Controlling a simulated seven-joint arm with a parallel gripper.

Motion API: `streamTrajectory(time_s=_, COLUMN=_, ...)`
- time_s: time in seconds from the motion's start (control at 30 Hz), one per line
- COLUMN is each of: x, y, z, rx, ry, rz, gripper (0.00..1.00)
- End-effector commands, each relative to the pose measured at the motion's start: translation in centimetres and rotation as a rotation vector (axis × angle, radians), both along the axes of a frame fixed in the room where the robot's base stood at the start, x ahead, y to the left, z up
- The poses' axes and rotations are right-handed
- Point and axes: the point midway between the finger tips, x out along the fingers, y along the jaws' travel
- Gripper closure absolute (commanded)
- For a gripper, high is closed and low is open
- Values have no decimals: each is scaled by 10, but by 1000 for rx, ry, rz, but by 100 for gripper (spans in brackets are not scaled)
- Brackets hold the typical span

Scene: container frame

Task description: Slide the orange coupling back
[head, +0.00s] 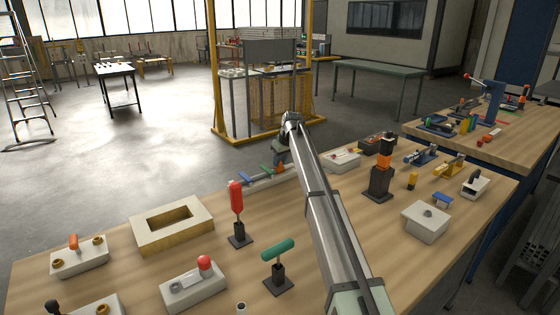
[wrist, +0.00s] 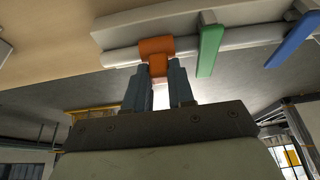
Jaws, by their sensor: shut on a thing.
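The orange coupling (wrist: 156,46) sits around a pale horizontal rod (wrist: 122,56) in the wrist view. My gripper (wrist: 158,72) is shut on the coupling's lower part, with one finger on each side. A green lever (wrist: 210,48) and a blue lever (wrist: 292,42) hang on the same rod to the right of the coupling. In the head view the coupling (head: 280,168) shows small beside my gripper (head: 280,160) at the far edge of the bench, with the green lever (head: 266,171) and blue lever (head: 246,179) to its left. My arm covers part of the area.
The wooden bench (head: 330,232) holds a red-handled post (head: 237,208), a green-handled post (head: 278,262), a wooden frame box (head: 171,224) and a black-and-orange post (head: 382,175). A white block with a red knob (head: 204,266) stands near the front.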

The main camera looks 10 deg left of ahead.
Motion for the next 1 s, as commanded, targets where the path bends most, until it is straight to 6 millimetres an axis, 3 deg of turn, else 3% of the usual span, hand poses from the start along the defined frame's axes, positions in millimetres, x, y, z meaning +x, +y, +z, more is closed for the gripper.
streamTrajectory(time_s=0.23, x=4, y=-3, z=0, rx=0, ry=0, rz=-1, gripper=100)
streamTrajectory(time_s=0.53, x=37, y=-36, z=0, rx=1, ry=1, rz=-2, gripper=100)
streamTrajectory(time_s=0.8, x=39, y=-39, z=0, rx=-2, ry=-2, rz=-2, gripper=100)
streamTrajectory(time_s=0.83, x=39, y=-39, z=0, rx=-3, ry=-3, rz=-3, gripper=75)
streamTrajectory(time_s=1.0, x=39, y=-39, z=0, rx=-3, ry=-3, rz=-3, gripper=58)
